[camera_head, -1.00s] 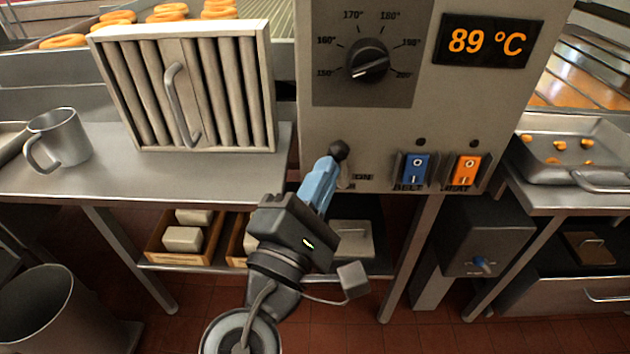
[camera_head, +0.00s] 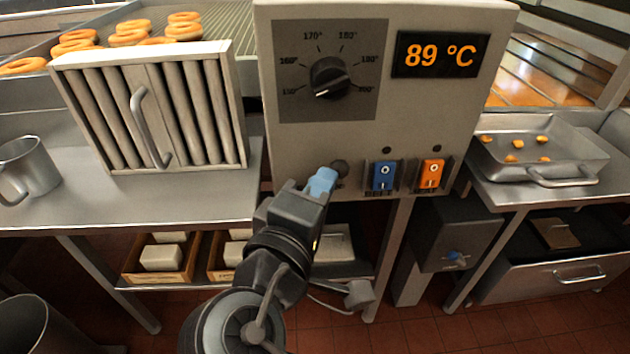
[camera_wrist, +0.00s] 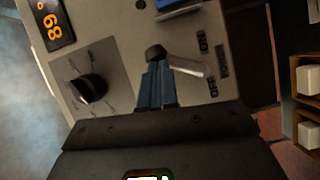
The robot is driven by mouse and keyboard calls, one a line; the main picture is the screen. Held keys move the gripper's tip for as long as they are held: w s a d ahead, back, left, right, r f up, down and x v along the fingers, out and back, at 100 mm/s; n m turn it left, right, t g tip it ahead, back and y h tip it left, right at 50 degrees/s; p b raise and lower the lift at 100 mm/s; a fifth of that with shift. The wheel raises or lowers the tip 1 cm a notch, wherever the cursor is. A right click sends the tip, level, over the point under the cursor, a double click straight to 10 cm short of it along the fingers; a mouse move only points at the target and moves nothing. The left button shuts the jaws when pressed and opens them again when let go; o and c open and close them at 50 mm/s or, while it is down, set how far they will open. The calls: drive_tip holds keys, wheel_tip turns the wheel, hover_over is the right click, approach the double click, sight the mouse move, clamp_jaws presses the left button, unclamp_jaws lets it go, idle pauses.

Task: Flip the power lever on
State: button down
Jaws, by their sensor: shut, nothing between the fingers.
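The power lever (camera_head: 340,167) is at the lower part of the grey control panel, left of the blue switch. In the wrist view the lever (camera_wrist: 187,67) shows a pale metal stalk running from the black knob toward the panel labels. My gripper (camera_head: 322,178) is shut and empty, with its blue fingers just beside the knob. In the wrist view the fingertips (camera_wrist: 157,68) end right at the knob; I cannot tell whether they touch it.
The blue belt switch (camera_head: 384,175) and orange heat switch (camera_head: 430,173) sit close to the right. Above are a dial (camera_head: 330,78) and an 89 °C display (camera_head: 441,54). A slatted metal filter (camera_head: 150,108) stands to the left, a tray (camera_head: 540,160) to the right.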

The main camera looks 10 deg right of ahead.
drive_tip(key=shift+d+m+g, duration=0.3)
drive_tip(key=shift+m, duration=0.1)
idle(0.6)
